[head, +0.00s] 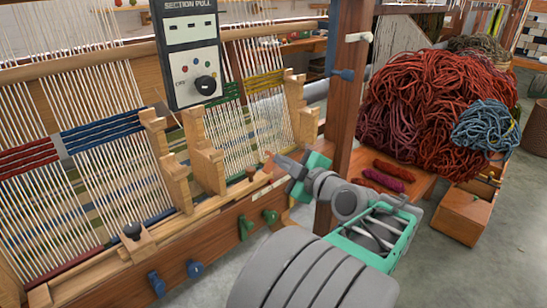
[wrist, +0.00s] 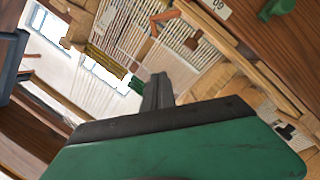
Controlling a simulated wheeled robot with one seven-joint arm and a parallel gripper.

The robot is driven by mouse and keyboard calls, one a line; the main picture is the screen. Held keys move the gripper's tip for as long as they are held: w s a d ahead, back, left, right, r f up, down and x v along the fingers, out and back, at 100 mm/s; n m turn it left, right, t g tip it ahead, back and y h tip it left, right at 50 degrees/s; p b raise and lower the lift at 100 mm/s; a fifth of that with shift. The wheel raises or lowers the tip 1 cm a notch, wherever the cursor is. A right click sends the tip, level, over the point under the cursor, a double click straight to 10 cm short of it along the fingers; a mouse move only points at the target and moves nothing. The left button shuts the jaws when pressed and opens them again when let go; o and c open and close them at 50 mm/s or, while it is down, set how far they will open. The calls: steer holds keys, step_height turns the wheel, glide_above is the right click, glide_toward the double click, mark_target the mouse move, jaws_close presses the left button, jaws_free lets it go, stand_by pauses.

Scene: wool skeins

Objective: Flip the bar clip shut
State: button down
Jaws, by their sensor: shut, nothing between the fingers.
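A small orange-brown piece (head: 270,164), which looks like the bar clip, stands at the loom's front beam, just left of my gripper's tip. It also shows in the wrist view (wrist: 166,16), tilted up from the beam rather than lying flat, beyond my fingers with a gap. How far it is open is hard to tell. My gripper (head: 281,163) reaches in from the right, its fingers closed together and empty; they show in the wrist view (wrist: 160,80) as one dark narrow shape. Whether the fingertips touch the piece in the head view is unclear.
Wooden brackets (head: 208,165) stand along the loom beam, with white warp threads (head: 120,180) behind. Green pegs (head: 270,216) and blue pegs (head: 195,269) stick out of the front board. A control box (head: 190,55) hangs above. A wooden post (head: 350,110) and a red wool heap (head: 430,95) are at right.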

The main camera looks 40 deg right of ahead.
mark_target(271, 154)
steer(key=w+d+f, duration=0.1)
steer(key=w, duration=0.2)
steer(key=w+d+f+p, duration=0.1)
steer(key=w, duration=0.2)
steer(key=w+d+f, duration=0.1)
steer(key=w, duration=0.2)
steer(key=shift+w+d+f, duration=0.25)
steer(key=shift+d, duration=0.15)
steer(key=shift+d+f+p, duration=0.3)
steer(key=shift+d+f, duration=0.05)
steer(key=shift+d, duration=0.05)
steer(key=shift+w, duration=0.1)
